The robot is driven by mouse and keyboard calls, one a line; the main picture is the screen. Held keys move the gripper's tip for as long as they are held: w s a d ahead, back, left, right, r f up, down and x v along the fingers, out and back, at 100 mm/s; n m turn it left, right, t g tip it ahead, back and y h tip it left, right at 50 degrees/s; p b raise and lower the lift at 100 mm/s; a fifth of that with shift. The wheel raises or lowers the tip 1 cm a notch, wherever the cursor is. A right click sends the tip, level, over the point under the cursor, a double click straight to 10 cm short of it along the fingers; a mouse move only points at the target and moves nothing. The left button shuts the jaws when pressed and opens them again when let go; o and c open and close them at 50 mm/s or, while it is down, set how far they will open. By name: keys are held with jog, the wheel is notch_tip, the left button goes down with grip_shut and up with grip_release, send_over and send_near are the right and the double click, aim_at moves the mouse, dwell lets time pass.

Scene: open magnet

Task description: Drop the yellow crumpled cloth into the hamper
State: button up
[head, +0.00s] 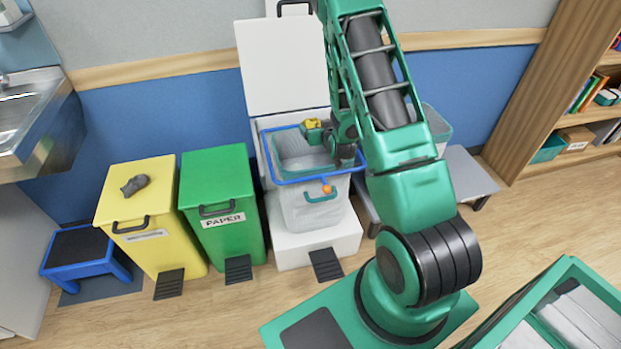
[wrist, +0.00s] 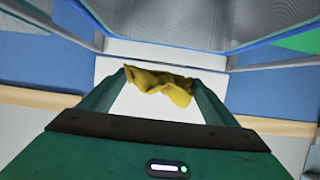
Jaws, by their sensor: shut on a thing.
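The yellow crumpled cloth (wrist: 160,84) is pinched between the two green fingers of my gripper (wrist: 160,92) in the wrist view. In the head view the cloth (head: 312,124) is a small yellow bit at my gripper (head: 322,133). The hamper seems to be the pale, blue-rimmed basket (head: 312,208) with a white liner, in front of an open white lid. My gripper and the cloth appear over its opening, toward the back; their exact height above the rim is hard to tell. My arm hides part of the basket's right side.
A green PAPER bin (head: 219,190) and a yellow bin (head: 135,220) stand to the left, lids shut. A grey crumpled item (head: 135,185) lies on the yellow lid. The raised white lid (head: 282,70) stands behind the basket. A bookshelf (head: 560,90) is at right.

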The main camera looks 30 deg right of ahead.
jog(key=shift+f, duration=1.75)
jog(key=o, duration=1)
